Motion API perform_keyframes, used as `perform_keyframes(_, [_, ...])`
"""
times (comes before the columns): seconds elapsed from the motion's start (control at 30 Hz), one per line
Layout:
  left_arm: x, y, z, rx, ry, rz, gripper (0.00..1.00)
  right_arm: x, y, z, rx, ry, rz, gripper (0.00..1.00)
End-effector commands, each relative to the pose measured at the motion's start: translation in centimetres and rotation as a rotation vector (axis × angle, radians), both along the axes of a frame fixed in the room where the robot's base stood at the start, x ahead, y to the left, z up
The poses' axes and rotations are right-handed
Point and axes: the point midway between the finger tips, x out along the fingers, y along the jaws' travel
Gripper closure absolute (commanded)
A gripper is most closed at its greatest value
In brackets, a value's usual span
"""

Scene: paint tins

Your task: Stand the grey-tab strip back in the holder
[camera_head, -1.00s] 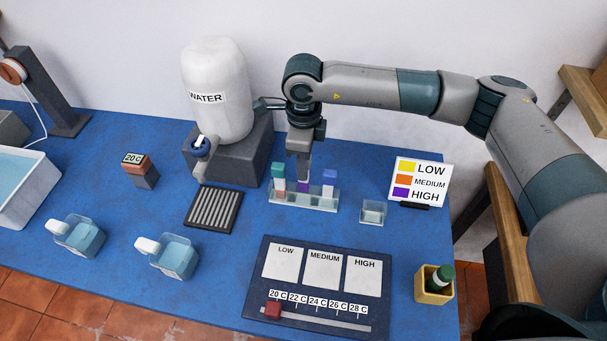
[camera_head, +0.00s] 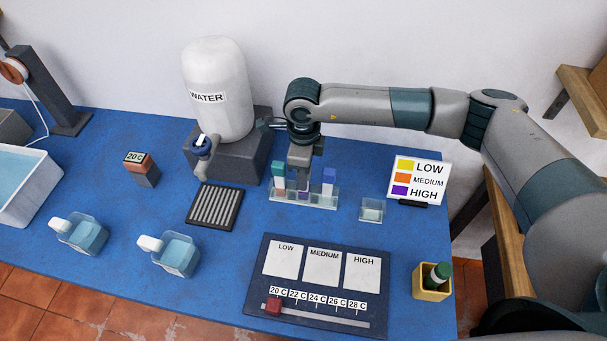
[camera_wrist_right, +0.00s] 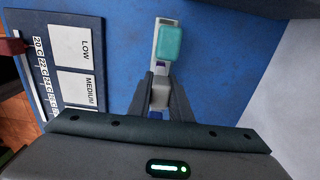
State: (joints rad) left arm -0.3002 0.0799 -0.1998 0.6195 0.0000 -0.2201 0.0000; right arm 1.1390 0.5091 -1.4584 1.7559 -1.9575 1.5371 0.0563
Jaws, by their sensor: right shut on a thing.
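The clear holder (camera_head: 320,204) stands on the blue table in front of the water tank. A teal-tab strip (camera_head: 278,170) stands upright at its left end and a blue-tab strip (camera_head: 329,177) at its right. My right gripper (camera_head: 301,180) is over the holder's middle, pointing down. It is shut on the grey-tab strip, whose pale tab (camera_wrist_right: 160,95) shows between the fingers in the right wrist view. The strip's purple lower part (camera_head: 303,196) appears inside the holder, between the other two strips. Whether it touches the bottom is hidden. My left gripper is out of view.
A small clear cup (camera_head: 372,209) stands right of the holder, before the LOW/MEDIUM/HIGH sign (camera_head: 417,182). A ribbed dark rack (camera_head: 215,207) lies to the left. The dark chart board (camera_head: 315,285) lies in front, with bare blue table between.

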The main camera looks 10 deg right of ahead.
Motion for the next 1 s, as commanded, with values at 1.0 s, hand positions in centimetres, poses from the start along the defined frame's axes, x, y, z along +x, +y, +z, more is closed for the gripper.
perform_keyframes(1.0, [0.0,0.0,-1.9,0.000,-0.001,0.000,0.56,0.5,0.2,3.1,0.000,-0.004,0.000,0.63])
